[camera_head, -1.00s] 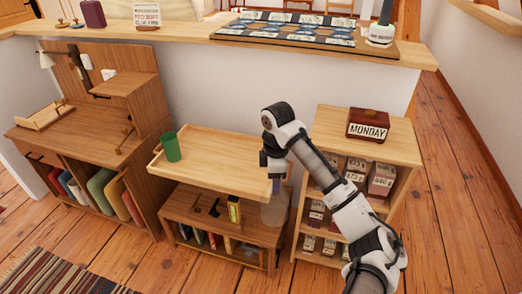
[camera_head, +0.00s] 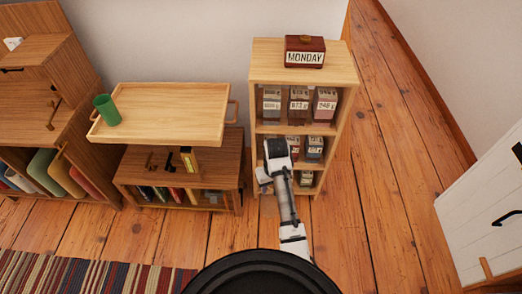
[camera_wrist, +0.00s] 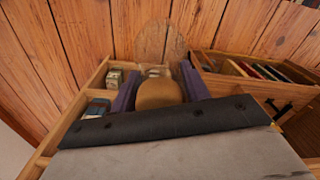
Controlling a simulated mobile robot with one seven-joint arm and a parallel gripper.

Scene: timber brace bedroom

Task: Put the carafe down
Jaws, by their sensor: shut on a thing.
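The carafe is clear glass and hard to make out. In the wrist view its rounded see-through body (camera_wrist: 160,40) shows beyond my fingers, over the floorboards. A tan, rounded piece, perhaps its stopper or neck, sits between the fingers. My gripper (camera_wrist: 158,92) is shut on the carafe, with a purple finger on each side. In the head view my gripper (camera_head: 264,182) hangs in front of the small shelf unit, pointing down. The carafe (camera_head: 268,206) shows only faintly below it, and I cannot tell its exact height above the floor.
A wooden tray table (camera_head: 170,100) bears a green cup (camera_head: 107,110), its right part bare. Below is a low bookshelf (camera_head: 225,165). The shelf unit (camera_head: 262,62) holds labelled boxes, with a MONDAY sign (camera_head: 305,51) on top. Open floor (camera_head: 385,200) lies right; a white door stands beyond.

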